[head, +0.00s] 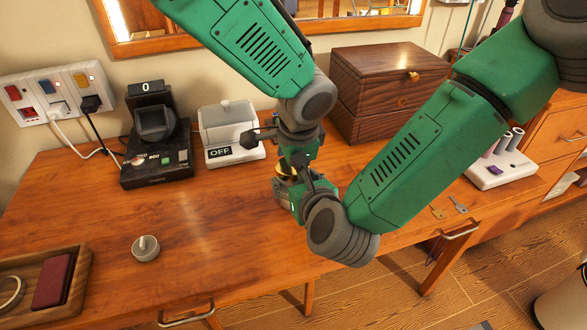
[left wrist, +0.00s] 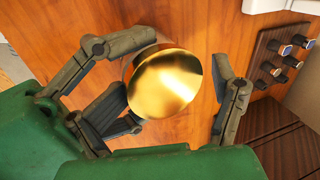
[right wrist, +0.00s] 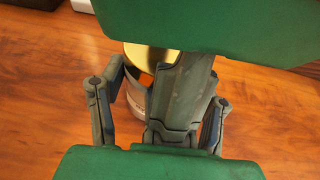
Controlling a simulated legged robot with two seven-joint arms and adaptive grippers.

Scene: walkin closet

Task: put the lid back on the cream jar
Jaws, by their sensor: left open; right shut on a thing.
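The gold lid (left wrist: 168,82) lies on or just over the top of the cream jar in the left wrist view; I cannot tell if it is fully seated. My left gripper (left wrist: 182,78) is open, its fingers spread around the lid. In the right wrist view the lid (right wrist: 150,56) shows above the pale jar body (right wrist: 156,104). My right gripper (right wrist: 152,92) is shut on the jar low on its side, and its fingers hide part of it. In the head view the arms mostly cover the jar and lid; only a bit of gold (head: 284,169) shows.
A black device (head: 156,140) and a white box marked OFF (head: 230,130) stand behind. A dark wooden box (head: 385,85) is at the back right. The table's middle left is clear.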

